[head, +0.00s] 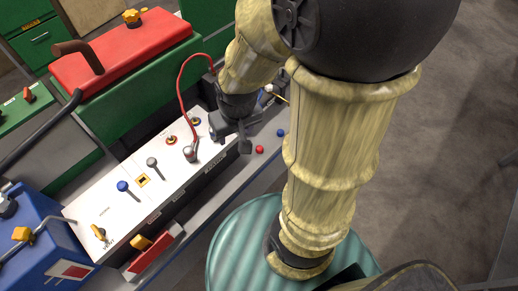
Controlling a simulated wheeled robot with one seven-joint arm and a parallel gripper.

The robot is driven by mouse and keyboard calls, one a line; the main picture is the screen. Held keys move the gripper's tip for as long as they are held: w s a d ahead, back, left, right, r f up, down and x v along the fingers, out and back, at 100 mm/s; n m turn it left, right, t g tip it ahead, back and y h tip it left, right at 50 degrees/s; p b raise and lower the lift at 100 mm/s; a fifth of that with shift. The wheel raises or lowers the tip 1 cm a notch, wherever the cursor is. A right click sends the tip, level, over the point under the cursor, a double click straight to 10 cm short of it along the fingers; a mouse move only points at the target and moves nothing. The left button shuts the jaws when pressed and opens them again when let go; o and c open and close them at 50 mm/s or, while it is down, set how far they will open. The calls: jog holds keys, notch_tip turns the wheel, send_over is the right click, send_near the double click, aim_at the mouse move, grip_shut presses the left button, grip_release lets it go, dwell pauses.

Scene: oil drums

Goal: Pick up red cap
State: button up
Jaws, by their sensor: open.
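A small round red cap (260,149) lies on the grey ledge at the right end of the white panel. My gripper (231,141) points down just left of the red cap, over the panel's right end. Its dark fingers are apart and nothing shows between them. The cap appears clear of the fingers, but the height of the gripper above the ledge is hard to tell from this one view.
A small blue cap (280,132) lies right of the red one. The white panel (128,208) carries levers and a red hose (181,88). A red-topped green machine (130,60) stands behind. A ribbed teal drum (235,240) stands in front, partly behind my arm.

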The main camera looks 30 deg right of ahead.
jog(key=w+d+f+m+g+b, duration=0.2)
jog(key=w+d+f+m+b, duration=0.2)
jog(key=w+d+f+m, duration=0.4)
jog(key=w+d+f, duration=0.4)
jog(key=d+f, duration=0.1)
jog(key=f, duration=0.2)
jog(key=shift+d+f+g, duration=0.3)
jog(key=shift+d+f, duration=0.05)
jog(key=shift+d, duration=0.05)
jog(key=shift+s, duration=0.1)
jog(key=p, duration=0.1)
send_over(261, 148)
notch_tip(261, 148, down, 12)
jog(key=shift+r, duration=0.1)
jog(key=shift+a+f, duration=0.1)
jog(key=shift+f, duration=0.1)
